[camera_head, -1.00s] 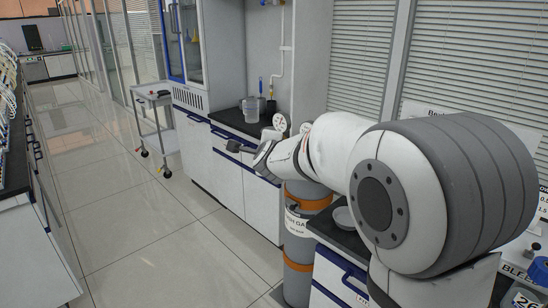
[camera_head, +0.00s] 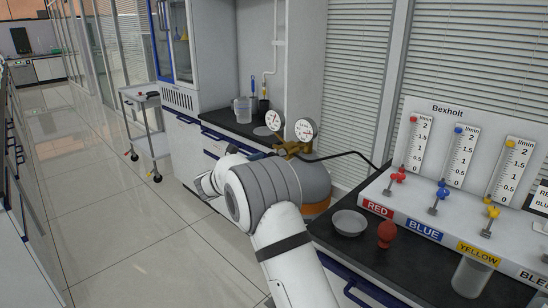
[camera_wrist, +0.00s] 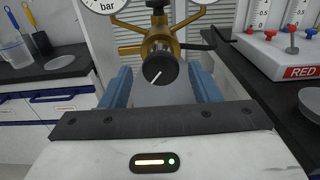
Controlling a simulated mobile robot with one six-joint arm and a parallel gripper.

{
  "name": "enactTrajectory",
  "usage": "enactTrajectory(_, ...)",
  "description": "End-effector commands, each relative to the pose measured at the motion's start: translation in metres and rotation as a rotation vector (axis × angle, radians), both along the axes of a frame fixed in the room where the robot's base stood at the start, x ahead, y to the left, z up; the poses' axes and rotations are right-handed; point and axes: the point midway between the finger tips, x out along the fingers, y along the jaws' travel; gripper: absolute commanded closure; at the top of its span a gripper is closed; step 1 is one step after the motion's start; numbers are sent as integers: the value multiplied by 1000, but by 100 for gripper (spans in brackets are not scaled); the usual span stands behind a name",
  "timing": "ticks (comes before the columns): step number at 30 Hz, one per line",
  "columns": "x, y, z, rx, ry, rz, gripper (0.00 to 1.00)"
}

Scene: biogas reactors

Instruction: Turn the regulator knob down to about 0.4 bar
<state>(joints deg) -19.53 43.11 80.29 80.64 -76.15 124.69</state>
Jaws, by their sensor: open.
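The brass regulator (camera_head: 294,148) sits on top of the gas cylinder (camera_head: 315,182), with two round white gauges (camera_head: 272,121) (camera_head: 306,129). The gauge needles are too small to read. In the wrist view the black regulator knob (camera_wrist: 160,70) faces me, its white mark slanting toward lower left. My gripper (camera_wrist: 161,80) is open, with one blue finger on each side of the knob and visible space between. It holds nothing. The gauge (camera_wrist: 106,4) marked "bar" is cut off by the top edge. My arm hides much of the cylinder in the head view.
A black hose (camera_head: 350,156) runs right from the regulator. The flowmeter panel (camera_head: 448,108) with red, blue and yellow valves stands on the right bench. A grey bowl (camera_head: 349,222) and red bulb (camera_head: 387,234) are nearby. A jug (camera_head: 242,110) stands on the back bench.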

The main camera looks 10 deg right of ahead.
Motion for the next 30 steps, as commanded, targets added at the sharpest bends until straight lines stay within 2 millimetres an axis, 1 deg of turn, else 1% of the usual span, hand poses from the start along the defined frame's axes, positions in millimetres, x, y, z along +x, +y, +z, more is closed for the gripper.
enactTrajectory(1,5,-8,0,-1,1,-3,44)
enactTrajectory(6,17,-25,0,-1,2,-1,44)
enactTrajectory(10,21,-30,0,-1,2,1,44)
enactTrajectory(17,22,-31,0,-2,2,1,44)
enactTrajectory(20,22,-31,0,-2,2,0,50)
enactTrajectory(30,22,-32,0,-1,2,0,78)
